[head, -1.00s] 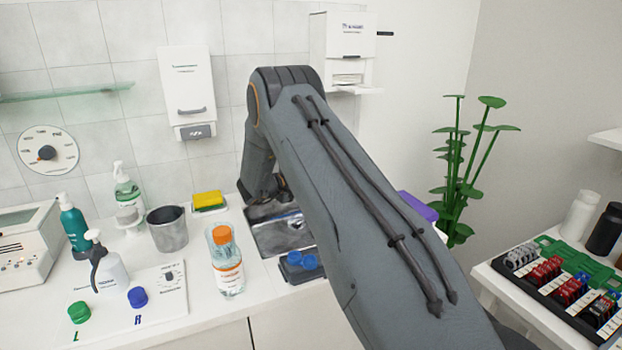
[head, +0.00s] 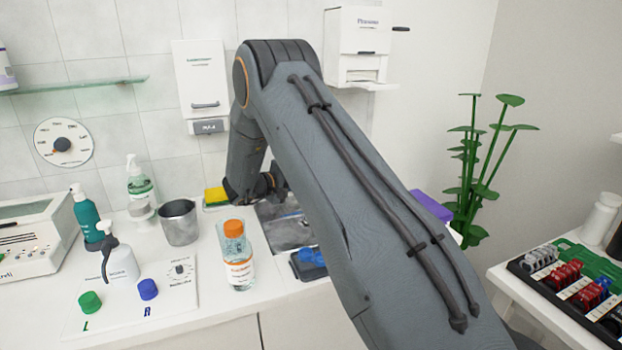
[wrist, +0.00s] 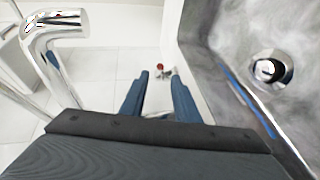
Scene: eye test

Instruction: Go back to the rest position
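My arm crosses the middle of the head view, and its far end hangs down by the metal sink (head: 290,232). The gripper's fingers cannot be made out there. In the wrist view my gripper (wrist: 159,74) shows two blue-grey fingers standing apart, with pale tiles visible between them. A small red thing (wrist: 160,67) shows in the gap; I cannot tell how far off it is, and it does not look gripped. The sink also shows at right in the wrist view (wrist: 225,40), with its drain (wrist: 268,69). No rest position is marked in view.
A chrome pipe (wrist: 50,28) is at left in the wrist view. An orange-capped bottle (head: 237,262), a metal cup (head: 179,222), a yellow sponge (head: 215,196) and pump bottles stand on the counter. A plant (head: 478,170) and a rack (head: 575,285) are at right.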

